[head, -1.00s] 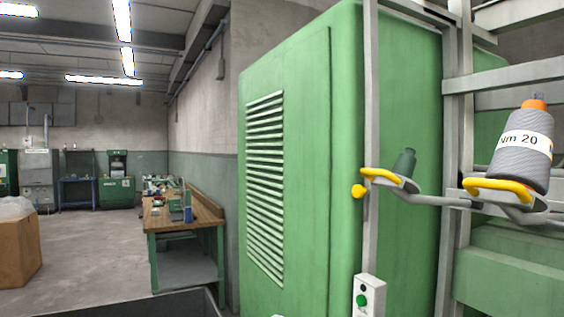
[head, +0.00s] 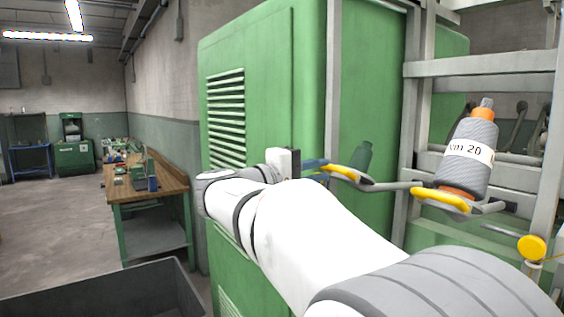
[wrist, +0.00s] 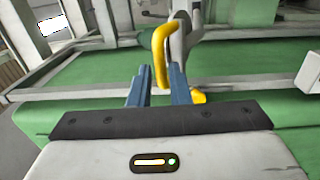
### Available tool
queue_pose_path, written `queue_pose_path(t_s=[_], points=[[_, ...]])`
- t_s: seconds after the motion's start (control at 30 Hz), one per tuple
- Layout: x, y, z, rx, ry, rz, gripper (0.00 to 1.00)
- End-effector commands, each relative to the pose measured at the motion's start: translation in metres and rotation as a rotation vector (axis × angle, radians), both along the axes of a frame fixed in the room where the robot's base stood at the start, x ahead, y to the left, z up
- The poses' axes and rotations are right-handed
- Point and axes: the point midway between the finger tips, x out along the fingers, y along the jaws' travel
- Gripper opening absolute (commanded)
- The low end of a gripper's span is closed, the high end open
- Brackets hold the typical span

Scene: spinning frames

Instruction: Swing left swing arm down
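The left swing arm's yellow handle (head: 343,172) is in front of the green machine in the head view, with a dark green tube (head: 363,155) upright behind it. In the wrist view the yellow handle (wrist: 161,58) stands between my gripper's two blue fingers. My gripper (wrist: 157,82) is open, with the handle nearer the right finger and a gap on the left. In the head view my gripper (head: 316,165) reaches the handle's left end. My white arm hides part of the machine below.
The right swing arm has a yellow handle (head: 440,199) and carries a grey yarn cone (head: 469,160) marked 20. A yellow knob (head: 532,247) is at the far right. A workbench (head: 150,190) stands at the left, with open floor beside it. Grey frame rails (head: 480,63) cross the right.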

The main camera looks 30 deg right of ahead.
Motion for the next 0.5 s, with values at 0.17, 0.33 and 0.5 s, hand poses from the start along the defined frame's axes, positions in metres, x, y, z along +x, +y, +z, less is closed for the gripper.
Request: queue_pose_path(t_s=[0.17, 0.33, 0.5], points=[[0.002, -0.027, 0.003, 0.002, 0.002, -0.002, 0.17], [0.003, -0.039, 0.002, 0.002, 0.002, 0.001, 0.17], [0.003, -0.041, 0.001, 0.002, 0.001, 0.003, 0.17]])
